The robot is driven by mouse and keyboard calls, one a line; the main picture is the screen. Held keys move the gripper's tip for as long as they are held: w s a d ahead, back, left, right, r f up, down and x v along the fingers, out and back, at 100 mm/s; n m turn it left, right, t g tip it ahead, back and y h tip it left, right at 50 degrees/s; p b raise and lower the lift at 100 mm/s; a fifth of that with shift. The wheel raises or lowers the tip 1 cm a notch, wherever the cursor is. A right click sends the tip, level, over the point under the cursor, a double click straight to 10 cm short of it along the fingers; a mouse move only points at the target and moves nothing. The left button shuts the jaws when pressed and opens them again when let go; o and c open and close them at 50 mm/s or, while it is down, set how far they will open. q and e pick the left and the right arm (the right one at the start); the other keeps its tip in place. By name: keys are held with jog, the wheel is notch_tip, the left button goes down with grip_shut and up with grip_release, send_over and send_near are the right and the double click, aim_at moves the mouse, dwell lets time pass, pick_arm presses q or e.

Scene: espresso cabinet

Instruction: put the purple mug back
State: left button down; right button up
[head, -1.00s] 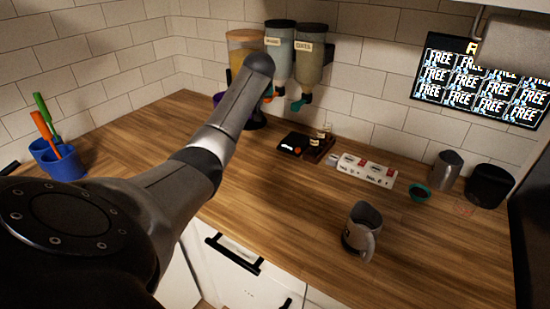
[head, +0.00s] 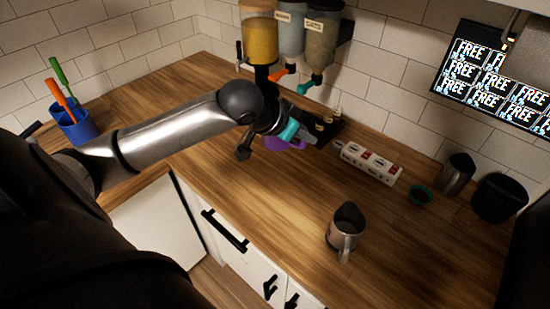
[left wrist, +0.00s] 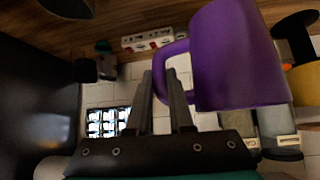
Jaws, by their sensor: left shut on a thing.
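The purple mug (head: 272,144) is mostly hidden behind my left gripper (head: 308,139) in the head view, near the dispensers. In the left wrist view the purple mug (left wrist: 232,55) is large on the right, and its handle reaches left to the fingers. My left gripper (left wrist: 162,80) is shut on the mug's handle there. The mug looks upside down in that view, as does the room. In the head view I cannot tell whether the mug touches the counter. My right gripper is in neither view.
Dispensers (head: 259,37) hang on the back wall.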

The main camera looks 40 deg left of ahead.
pick_arm(q)
jog(key=shift+s+d+f+b, duration=0.2)
jog(key=shift+f+b, duration=0.2)
jog(key=shift+f, duration=2.95)
jog(key=shift+s+d+f+b, duration=0.2)
jog(key=shift+f+b, duration=0.25)
jog(key=shift+f, duration=2.85)
jog(key=shift+s+d+f+b, duration=0.15)
jog(key=shift+f+b, duration=0.25)
jog(key=shift+f, duration=2.95)
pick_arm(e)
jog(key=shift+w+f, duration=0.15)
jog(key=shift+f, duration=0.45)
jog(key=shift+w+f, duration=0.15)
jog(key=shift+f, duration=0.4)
pick_arm(q)
jog(key=shift+f, duration=0.1)
jog(key=shift+f, duration=0.15)
jog(key=c, duration=0.8)
grip_release()
